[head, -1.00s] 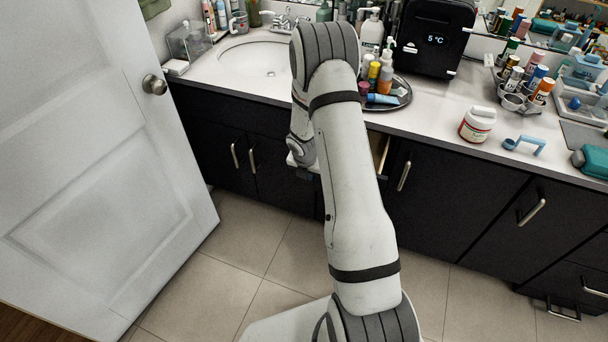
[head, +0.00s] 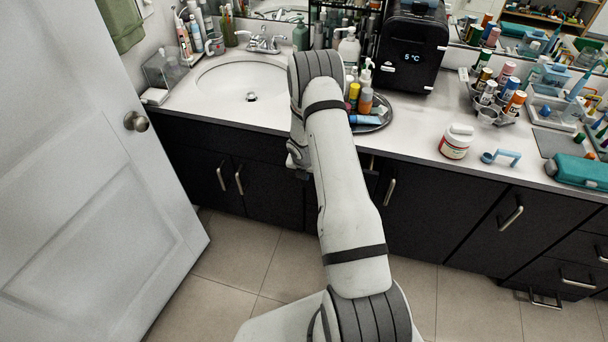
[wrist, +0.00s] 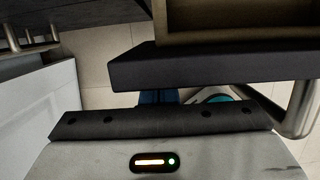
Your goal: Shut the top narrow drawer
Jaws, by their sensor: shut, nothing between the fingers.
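A drawer (wrist: 215,68) shows in the wrist view with its dark front across the upper right. Its brown inside (wrist: 240,18) is visible, so it stands at least partly open. A curved metal handle (wrist: 303,105) is at its right end. My gripper (wrist: 158,97) is shut and empty, close in front of the drawer front; I cannot tell whether it touches. In the head view my arm hides most of the drawer, and only a small part beside the arm (head: 371,165) shows.
A white door (head: 90,190) stands at the left. Dark cabinet doors (head: 430,205) with metal handles line the vanity. The counter (head: 410,150) holds many items. Tiled floor (head: 235,255) is clear.

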